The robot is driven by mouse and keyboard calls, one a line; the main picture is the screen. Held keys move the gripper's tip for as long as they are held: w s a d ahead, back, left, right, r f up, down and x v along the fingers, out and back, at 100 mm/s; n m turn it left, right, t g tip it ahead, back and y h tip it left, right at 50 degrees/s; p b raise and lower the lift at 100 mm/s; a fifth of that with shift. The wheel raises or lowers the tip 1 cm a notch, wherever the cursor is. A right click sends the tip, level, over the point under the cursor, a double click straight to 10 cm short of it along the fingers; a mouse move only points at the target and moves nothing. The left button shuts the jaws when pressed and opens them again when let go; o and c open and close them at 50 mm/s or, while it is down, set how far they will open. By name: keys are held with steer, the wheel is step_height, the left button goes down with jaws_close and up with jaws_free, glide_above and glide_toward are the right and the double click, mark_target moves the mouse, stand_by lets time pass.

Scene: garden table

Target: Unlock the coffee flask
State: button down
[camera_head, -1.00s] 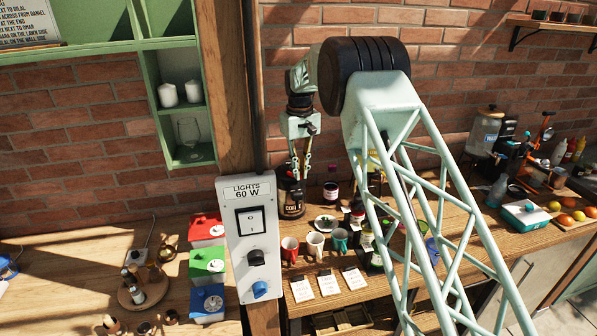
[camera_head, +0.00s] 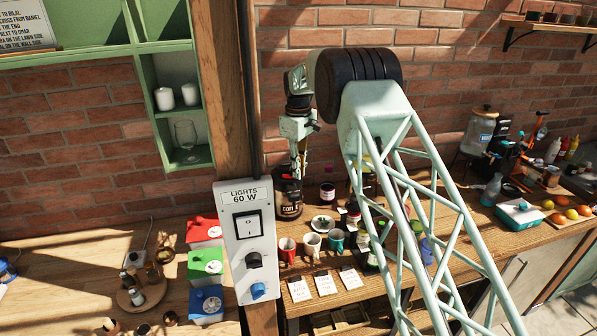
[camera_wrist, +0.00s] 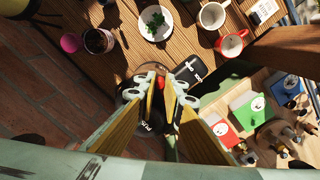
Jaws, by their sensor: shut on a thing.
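The coffee flask (camera_head: 289,197) is a dark, upright container with pale lettering, standing on the wooden counter near the wall. In the wrist view, its dark round top (camera_wrist: 128,96) shows beside and beneath my fingers. My gripper (camera_head: 299,172) is directly above the flask, pointing down, with its fingertips at the top. In the wrist view, my gripper (camera_wrist: 161,92) has its yellow-padded fingers shut on the top part of the flask. A small red part (camera_wrist: 160,82) shows at the fingertips. The fingers hide most of the lid, so its lock state cannot be told.
A red mug (camera_head: 287,250), a white mug (camera_head: 312,244) and a teal mug (camera_head: 337,240) stand in front of the flask. A plate with greens (camera_head: 322,223) and a jar (camera_head: 327,190) are close on its right. A lights switch box (camera_head: 247,240) is on the post at left.

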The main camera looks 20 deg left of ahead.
steer(key=shift+r, duration=0.1)
steer(key=c, duration=2.7)
jaws_free()
step_height(320, 180, up, 12)
steer(key=shift+s+f, duration=0.1)
